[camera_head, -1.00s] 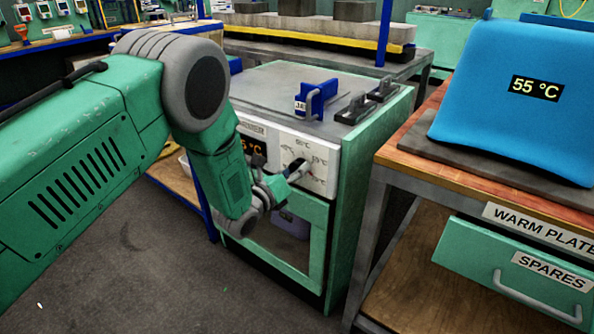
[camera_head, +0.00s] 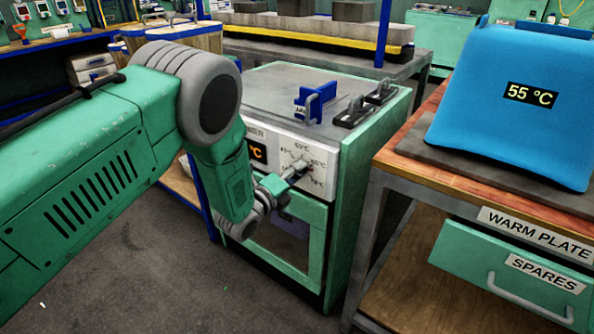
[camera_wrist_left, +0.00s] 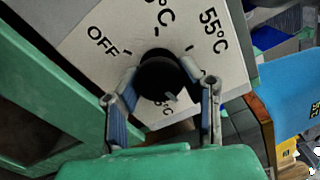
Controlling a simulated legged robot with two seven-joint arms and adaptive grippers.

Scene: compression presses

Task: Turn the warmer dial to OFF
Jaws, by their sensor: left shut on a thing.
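The warmer is a green cabinet (camera_head: 346,185) with a white front panel (camera_head: 322,158) marked with temperatures. In the left wrist view its black round dial (camera_wrist_left: 158,76) sits on the panel (camera_wrist_left: 85,45), with OFF printed to its upper left and 55°C to its upper right. A small light mark shows on the dial's lower side; I cannot tell surely which label it indicates. My left gripper (camera_wrist_left: 160,82) is shut on the dial, one finger on each side. In the head view my left gripper (camera_head: 294,176) is at the panel and largely hides the dial.
To the right, a bench (camera_head: 388,172) carries a blue-covered unit (camera_head: 495,125) reading 55 °C. A green SPARES drawer (camera_head: 470,262) is below. Open floor (camera_head: 130,270) lies in front of the warmer.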

